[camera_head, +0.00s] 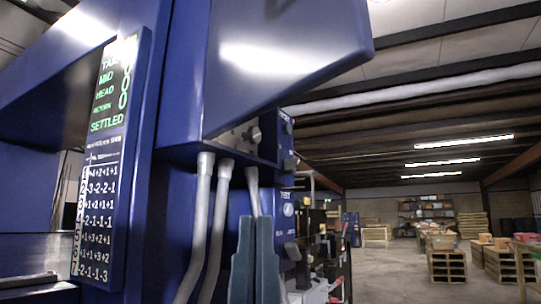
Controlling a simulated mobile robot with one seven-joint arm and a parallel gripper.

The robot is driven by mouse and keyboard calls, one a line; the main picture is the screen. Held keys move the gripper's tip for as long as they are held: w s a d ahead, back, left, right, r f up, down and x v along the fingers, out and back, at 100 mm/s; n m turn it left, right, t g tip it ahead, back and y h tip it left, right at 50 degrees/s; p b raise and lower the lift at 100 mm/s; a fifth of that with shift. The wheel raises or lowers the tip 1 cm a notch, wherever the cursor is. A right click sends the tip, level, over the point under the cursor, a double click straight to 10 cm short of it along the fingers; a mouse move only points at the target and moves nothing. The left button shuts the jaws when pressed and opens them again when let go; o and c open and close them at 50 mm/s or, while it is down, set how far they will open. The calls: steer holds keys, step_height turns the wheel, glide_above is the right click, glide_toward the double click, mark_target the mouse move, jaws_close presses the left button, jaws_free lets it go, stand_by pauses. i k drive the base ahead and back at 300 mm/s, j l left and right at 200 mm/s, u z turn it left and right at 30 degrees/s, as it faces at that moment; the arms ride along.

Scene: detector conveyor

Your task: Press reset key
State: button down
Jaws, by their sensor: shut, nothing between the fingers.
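My gripper (256,220) points up at the bottom middle of the view. Its two grey-blue fingers are together, with nothing seen between them. Just behind and to the right is the narrow side panel of a blue machine, with a round pale button (288,210) under a label that seems to read TEST. A dark key or knob (292,251) sits lower on that panel, partly behind my gripper, and another (290,164) sits higher. The labels are too small to tell which is the reset key. I cannot tell whether the fingers touch the panel.
The blue machine housing (290,50) overhangs above, with grey cables (200,220) hanging left of my gripper. A display board (105,150) at left shows green text including SETTLED and rows of numbers. Pallets with boxes (446,265) stand on open floor at the right.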

mark_target(286, 127)
steer(key=l+u, duration=0.15)
steer(key=u, duration=0.3)
steer(key=i+l+u, duration=0.1)
steer(key=u, duration=0.35)
steer(key=l+u, duration=0.3)
steer(key=u, duration=0.15)
steer(key=l+u, duration=0.1)
steer(key=l, duration=0.4)
steer(key=k+l+u, duration=0.15)
steer(key=l, duration=0.35)
steer(key=l+u, duration=0.1)
steer(key=l, duration=0.35)
steer(key=k+l+u, duration=0.15)
steer(key=l, duration=0.35)
